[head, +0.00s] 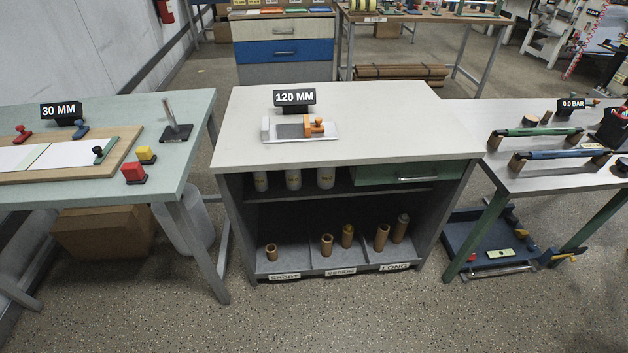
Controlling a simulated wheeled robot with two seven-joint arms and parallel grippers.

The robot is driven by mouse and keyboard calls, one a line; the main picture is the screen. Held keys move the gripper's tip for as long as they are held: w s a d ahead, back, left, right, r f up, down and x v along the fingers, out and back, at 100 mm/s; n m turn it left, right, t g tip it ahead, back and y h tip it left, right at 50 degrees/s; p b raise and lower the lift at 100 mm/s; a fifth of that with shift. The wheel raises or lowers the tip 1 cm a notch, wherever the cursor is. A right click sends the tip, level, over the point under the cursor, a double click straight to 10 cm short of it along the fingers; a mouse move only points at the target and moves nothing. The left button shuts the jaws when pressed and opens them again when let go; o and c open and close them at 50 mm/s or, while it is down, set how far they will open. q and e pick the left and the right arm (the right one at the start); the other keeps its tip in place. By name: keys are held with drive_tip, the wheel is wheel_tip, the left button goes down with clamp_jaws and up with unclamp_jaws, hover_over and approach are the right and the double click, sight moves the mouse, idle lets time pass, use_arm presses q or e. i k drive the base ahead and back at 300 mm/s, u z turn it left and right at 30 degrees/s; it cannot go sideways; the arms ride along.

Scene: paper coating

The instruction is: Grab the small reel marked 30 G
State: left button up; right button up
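Each carries a small yellowish mark that is too small to read, so I cannot tell whether one is the reel marked 30 G. Their tops are partly hidden under the cabinet top (380,125). Neither of my grippers is in view.
Brown tubes (327,245) stand below in bays labelled SHORT, MEDIUM and LONG. A green drawer (405,173) is shut right of the rolls. A tool with an orange part (314,126) lies on top. Side tables flank the cabinet; the floor (330,320) in front is clear.

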sight(326, 175)
drive_tip(key=z, duration=0.95)
drive_tip(key=i, duration=1.05)
drive_tip(key=z, duration=0.3)
